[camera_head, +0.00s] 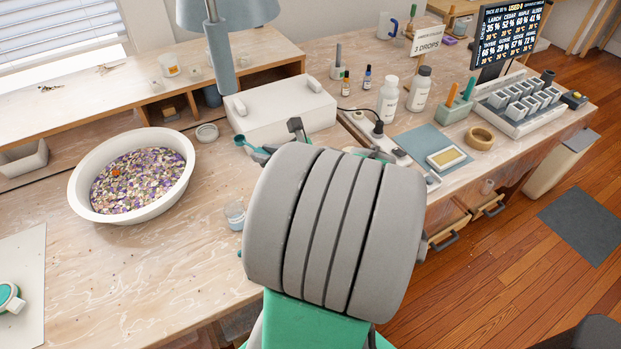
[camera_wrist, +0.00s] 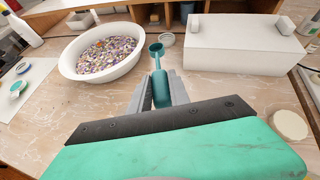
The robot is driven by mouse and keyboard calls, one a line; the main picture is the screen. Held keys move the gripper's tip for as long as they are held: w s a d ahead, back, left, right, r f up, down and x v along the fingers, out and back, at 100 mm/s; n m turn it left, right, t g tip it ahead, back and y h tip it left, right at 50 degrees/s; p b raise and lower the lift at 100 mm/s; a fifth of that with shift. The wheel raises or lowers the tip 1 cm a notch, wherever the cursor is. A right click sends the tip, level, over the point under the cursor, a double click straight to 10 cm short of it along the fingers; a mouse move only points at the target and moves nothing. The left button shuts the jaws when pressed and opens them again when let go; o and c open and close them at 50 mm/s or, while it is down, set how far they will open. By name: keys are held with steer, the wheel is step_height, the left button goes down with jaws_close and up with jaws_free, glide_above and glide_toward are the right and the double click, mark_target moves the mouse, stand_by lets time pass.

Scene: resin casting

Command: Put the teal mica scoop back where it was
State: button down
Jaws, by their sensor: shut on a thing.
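The teal mica scoop (camera_wrist: 161,88) is held by its handle between the two grey fingers of my gripper (camera_wrist: 160,95). Its small round bowl points away from my wrist, above the worktop. In the head view the scoop's bowl (camera_head: 240,140) shows just left of my gripper (camera_head: 262,152), in front of the white box; my wrist hides much of the fingers. A small clear jar with a bluish label (camera_head: 235,214) stands on the worktop left of my wrist. I cannot tell whether it holds mica.
A white basin of purple and white flakes (camera_head: 78,193) stands left. A long white box (camera_head: 278,108) is behind my gripper. A round lid or dish (camera_head: 207,132) lies between them. Bottles (camera_head: 388,100) and a mold rack (camera_head: 520,122) stand right. The worktop's front left is mostly clear.

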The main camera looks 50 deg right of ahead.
steer(key=s+d+f+m+h+b, duration=0.35)
steer(key=s+d+f+b, duration=0.2)
steer(key=s+d, duration=0.6)
steer(key=shift+m, duration=0.25)
steer(key=w+d+f+b, duration=0.1)
steer(key=w+d+f, duration=0.1)
steer(key=w+f, duration=0.1)
steer(key=w+d+f+b, duration=0.1)
steer(key=w+f, duration=0.2)
steer(key=w+d+f+b, duration=0.1)
steer(key=w+d+f, duration=0.1)
steer(key=w+f, duration=0.1)
steer(key=shift+w+d, duration=0.2)
steer(key=shift+d, duration=0.1)
steer(key=shift+w+d+f+b, duration=0.15)
steer(key=shift+f+b, duration=0.1)
steer(key=shift+f, duration=0.75)
steer(key=shift+w+d+f+b, duration=0.15)
steer(key=shift+f+b, duration=0.1)
steer(key=shift+f, duration=0.7)
steer(key=shift+a+f, duration=0.1)
steer(key=c, duration=1.2)
jaws_free()
steer(key=shift+c, duration=0.2)
